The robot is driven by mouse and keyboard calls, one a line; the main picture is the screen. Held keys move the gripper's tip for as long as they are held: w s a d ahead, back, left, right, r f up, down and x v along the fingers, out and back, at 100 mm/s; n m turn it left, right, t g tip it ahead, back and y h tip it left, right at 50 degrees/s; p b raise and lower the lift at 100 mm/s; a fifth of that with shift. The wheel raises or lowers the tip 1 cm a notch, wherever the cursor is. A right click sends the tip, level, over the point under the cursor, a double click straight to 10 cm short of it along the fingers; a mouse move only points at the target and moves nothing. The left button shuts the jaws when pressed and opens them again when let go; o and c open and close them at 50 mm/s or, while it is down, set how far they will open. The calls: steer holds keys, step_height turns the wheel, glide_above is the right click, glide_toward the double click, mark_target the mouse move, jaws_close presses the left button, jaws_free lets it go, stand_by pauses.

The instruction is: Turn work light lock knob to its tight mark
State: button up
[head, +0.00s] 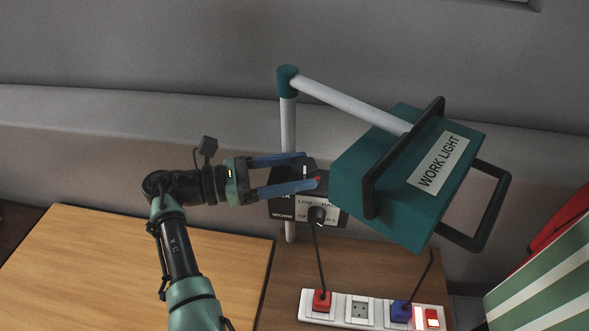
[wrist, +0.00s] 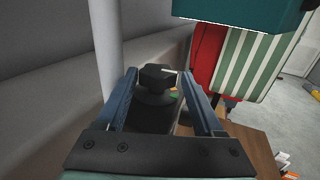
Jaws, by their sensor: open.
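The work light (head: 385,170) is a teal box with a black handle frame and a "WORK LIGHT" label, carried on a grey arm from an upright pole (head: 288,130). A black lock knob (wrist: 157,77) with a white pointer line shows in the wrist view; the line points right. My gripper (head: 309,170) is open, its blue fingers reaching right beside the pole. In the wrist view the gripper (wrist: 159,70) has one finger on either side of the knob, with gaps visible. The fingers partly hide the knob in the head view; no tight mark is readable.
A white power strip (head: 339,308) with red and blue plugs lies on the wooden surface. A green-striped object (head: 545,285) stands right.

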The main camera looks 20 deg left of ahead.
steer(key=shift+w+r+t+p, duration=0.1)
steer(key=shift+r+t+p, duration=0.15)
steer(key=shift+t+p, duration=0.1)
